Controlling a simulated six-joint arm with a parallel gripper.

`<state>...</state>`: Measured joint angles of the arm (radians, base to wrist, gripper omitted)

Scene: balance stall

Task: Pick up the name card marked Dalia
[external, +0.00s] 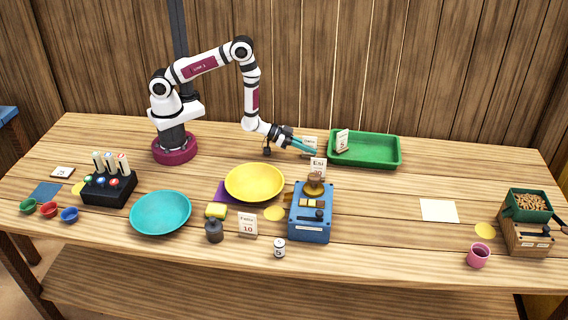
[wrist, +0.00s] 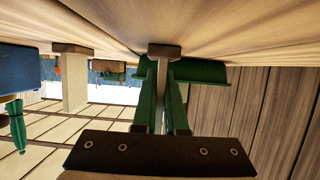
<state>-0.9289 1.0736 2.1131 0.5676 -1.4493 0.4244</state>
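Several small white name cards stand about. One (external: 309,141) stands at the back of the table, right at my gripper (external: 303,146). Its writing is too small to read, so I cannot confirm it is Dalia's. In the wrist view a card on a brown base (wrist: 164,50) is seen edge-on, with a green finger of my gripper (wrist: 161,68) on each side. I cannot tell whether the fingers touch it. Other cards are one marked Esi (external: 318,167) behind the blue scale, one at the front (external: 248,224), and one at the green tray's left end (external: 342,140).
The green tray (external: 372,162) lies just right of my gripper. The blue scale (external: 311,226) and yellow dish (external: 254,182) stand in front. A teal dish (external: 160,214) is at the left. The table right of the scale is mostly clear, with a paper sheet (external: 439,211).

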